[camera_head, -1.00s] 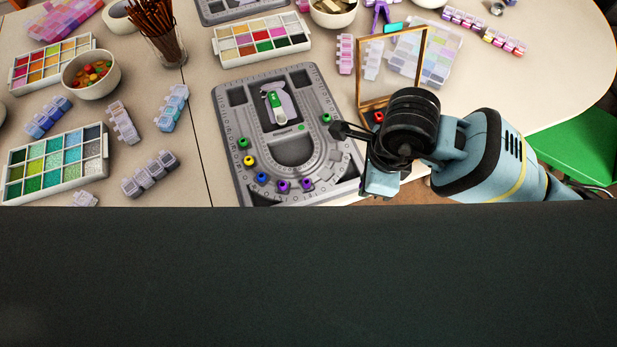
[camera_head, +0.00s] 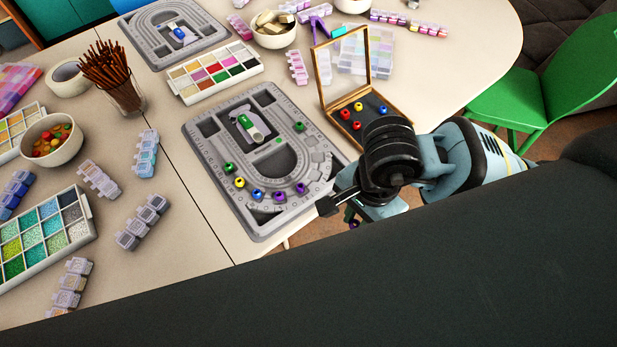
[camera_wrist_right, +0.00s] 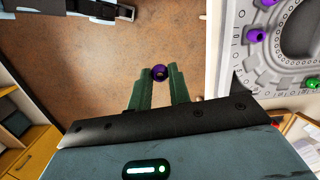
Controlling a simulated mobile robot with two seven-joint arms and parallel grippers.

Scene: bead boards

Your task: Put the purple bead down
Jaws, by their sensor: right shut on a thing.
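My right gripper (camera_head: 347,212) is shut on a purple bead (camera_wrist_right: 159,73), which sits between the fingertips in the right wrist view. Brown floor shows behind the bead there, so it is held beyond the table edge, apart from the board. In the head view the held bead (camera_head: 352,222) is small and partly hidden. The grey bead board (camera_head: 208,178) lies to the left of the gripper. Its curved groove holds a green bead (camera_head: 229,167), a yellow (camera_head: 239,183), a blue (camera_head: 257,194) and two purple beads (camera_head: 278,197) (camera_head: 300,187); another green bead (camera_head: 298,126) is on its right arm.
A wooden-framed box (camera_head: 325,100) with several red, yellow and blue beads stands behind the gripper. A colour tray (camera_head: 180,92), a cup of brown sticks (camera_head: 125,98) and a bead bowl (camera_head: 50,139) stand farther left. A green chair (camera_head: 530,95) is at the right.

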